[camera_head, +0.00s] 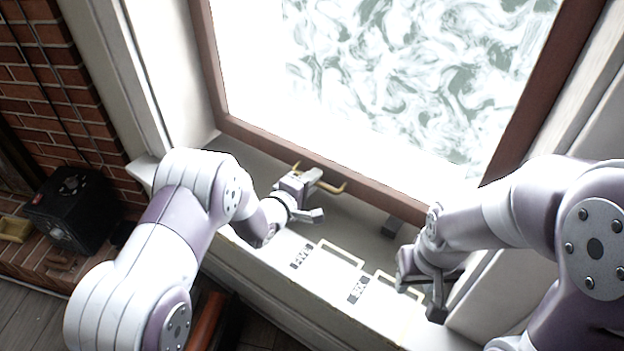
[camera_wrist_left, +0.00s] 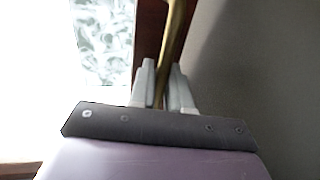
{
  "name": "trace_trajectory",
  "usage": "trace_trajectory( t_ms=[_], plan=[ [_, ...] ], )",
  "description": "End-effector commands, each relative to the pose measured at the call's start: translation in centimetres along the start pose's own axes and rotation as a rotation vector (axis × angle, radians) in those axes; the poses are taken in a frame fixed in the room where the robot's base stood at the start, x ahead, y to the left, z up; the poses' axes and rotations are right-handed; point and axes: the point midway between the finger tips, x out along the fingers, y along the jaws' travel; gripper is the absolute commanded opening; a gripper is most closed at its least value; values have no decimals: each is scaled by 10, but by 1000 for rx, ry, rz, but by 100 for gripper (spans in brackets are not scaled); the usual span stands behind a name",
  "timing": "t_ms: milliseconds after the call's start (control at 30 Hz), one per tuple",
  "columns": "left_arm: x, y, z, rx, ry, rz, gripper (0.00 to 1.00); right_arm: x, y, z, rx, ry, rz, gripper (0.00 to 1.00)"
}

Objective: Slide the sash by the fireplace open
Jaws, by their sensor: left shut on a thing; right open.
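The sash (camera_head: 375,189) is a brown wooden frame around a bright, swirl-patterned pane. A curved brass handle (camera_head: 332,188) sits on the bottom rail. My left gripper (camera_head: 308,180) is at the handle; in the left wrist view its two fingers stand on either side of the brass bar (camera_wrist_left: 175,45), shut on it. My right gripper (camera_head: 420,292) is open and empty above the right part of the white sill, apart from the sash.
A white ledge (camera_head: 285,262) with pale rectangular outlines and dark printed marks lies in front. A black box (camera_head: 72,210) stands on the brick hearth at left, beside the brick wall (camera_head: 65,105). White casing borders the window on both sides.

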Motion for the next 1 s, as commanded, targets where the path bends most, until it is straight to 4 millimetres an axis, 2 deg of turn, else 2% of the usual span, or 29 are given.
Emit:
trace_trajectory(
  t_ms=[167,600,800,1000],
  plan=[
    [-7,39,-1,1,1,11,0,-30,0,-4,0,0,0,43],
    [-35,171,-1,3,2,17,0,-132,0,-16,0,0,0,43],
    [-44,214,-1,3,2,17,0,-164,0,-20,0,0,0,43],
    [-49,237,-1,3,2,16,0,-180,0,-21,0,0,0,43]
  ],
)
